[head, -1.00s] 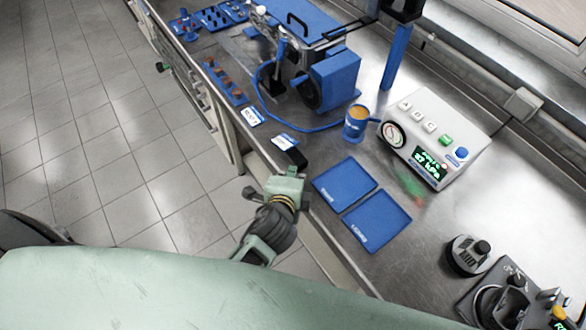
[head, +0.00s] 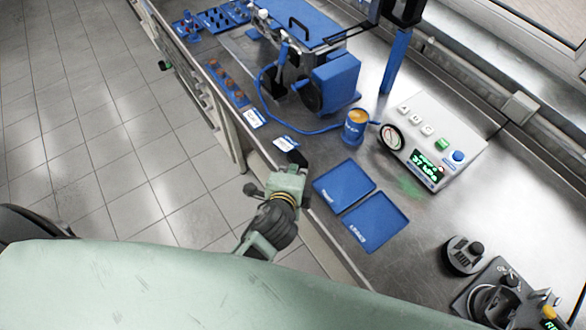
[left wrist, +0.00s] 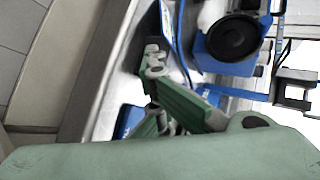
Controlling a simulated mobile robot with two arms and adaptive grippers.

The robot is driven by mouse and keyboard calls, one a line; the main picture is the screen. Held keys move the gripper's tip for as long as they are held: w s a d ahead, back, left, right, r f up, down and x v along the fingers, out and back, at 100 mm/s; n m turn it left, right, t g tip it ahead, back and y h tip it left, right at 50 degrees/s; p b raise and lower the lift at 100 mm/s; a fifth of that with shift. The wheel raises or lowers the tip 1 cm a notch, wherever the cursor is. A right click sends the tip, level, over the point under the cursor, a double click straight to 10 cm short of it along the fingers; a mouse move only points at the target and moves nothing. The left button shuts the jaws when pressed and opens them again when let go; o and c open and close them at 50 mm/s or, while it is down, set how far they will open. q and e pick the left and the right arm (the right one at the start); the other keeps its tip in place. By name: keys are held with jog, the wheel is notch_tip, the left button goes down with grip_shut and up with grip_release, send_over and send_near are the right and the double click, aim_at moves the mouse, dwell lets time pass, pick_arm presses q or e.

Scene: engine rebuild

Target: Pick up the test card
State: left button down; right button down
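Two small white cards with blue edges lie near the front edge of the bench in the head view: a nearer card (head: 285,143) and a farther card (head: 253,118). Their print is too small to tell which is the test card. My right gripper is not in view.
Two blue trays (head: 344,187) (head: 376,222) lie right of my left gripper. A blue cup (head: 355,126) and a gauge box (head: 432,142) stand behind. A blue hose (head: 266,101) curves beyond the cards. A blue rack (head: 228,83) lies farther along the edge.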

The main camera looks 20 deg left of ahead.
pick_arm(q)
jog(key=c, duration=1.6)
grip_release()
jog(key=shift+c, duration=0.2)
jog(key=shift+s, duration=0.1)
